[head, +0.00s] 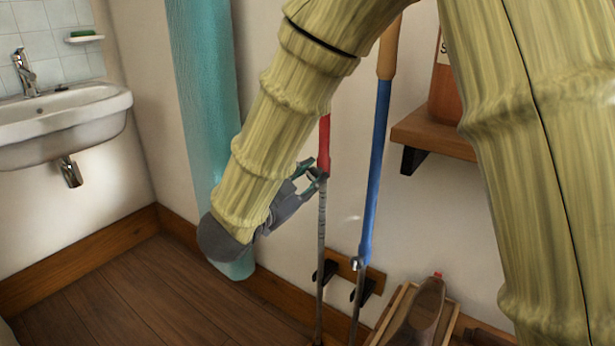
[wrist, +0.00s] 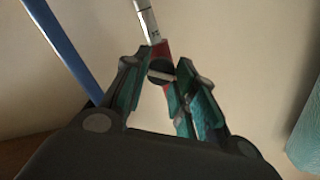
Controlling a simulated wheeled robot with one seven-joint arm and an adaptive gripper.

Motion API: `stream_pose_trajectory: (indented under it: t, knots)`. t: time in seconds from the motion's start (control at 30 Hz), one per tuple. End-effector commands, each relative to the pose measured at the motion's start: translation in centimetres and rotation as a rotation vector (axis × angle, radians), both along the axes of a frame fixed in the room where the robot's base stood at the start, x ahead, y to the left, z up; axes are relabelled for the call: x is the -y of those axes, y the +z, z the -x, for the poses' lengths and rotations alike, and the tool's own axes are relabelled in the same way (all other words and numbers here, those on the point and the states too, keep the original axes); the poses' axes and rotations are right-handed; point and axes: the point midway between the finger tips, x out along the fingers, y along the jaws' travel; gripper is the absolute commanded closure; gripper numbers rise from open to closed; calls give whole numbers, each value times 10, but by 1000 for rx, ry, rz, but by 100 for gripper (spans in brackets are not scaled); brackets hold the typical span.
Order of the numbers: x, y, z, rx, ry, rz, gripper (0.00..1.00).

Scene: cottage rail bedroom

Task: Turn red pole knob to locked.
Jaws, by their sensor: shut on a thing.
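The red pole (head: 324,146) stands upright near the wall, with a grey marked shaft below its red upper part. The wrist view shows its red part (wrist: 165,50) running into the pale marked shaft. The red pole knob (wrist: 160,72) is dark and round with a light bar across its face. It sits between the fingers of my gripper (wrist: 158,84), which is shut on it. In the head view my gripper (head: 310,177) reaches the pole where red meets grey; the knob is not clear there.
A blue pole (head: 375,170) with a tan grip stands close on the right. A teal column (head: 205,90) stands to the left, a sink (head: 65,125) further left. A wooden rack (head: 350,275) is low on the wall.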

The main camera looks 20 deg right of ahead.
Motion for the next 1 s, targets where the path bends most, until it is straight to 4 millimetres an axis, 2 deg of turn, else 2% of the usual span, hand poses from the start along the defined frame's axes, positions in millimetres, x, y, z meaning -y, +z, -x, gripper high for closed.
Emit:
stream_pose_trajectory:
  t: [0.7,1.0]
  knots:
    - [1,-4,1,530,-1,-412,97]
    - [1,-4,1,689,0,-537,97]
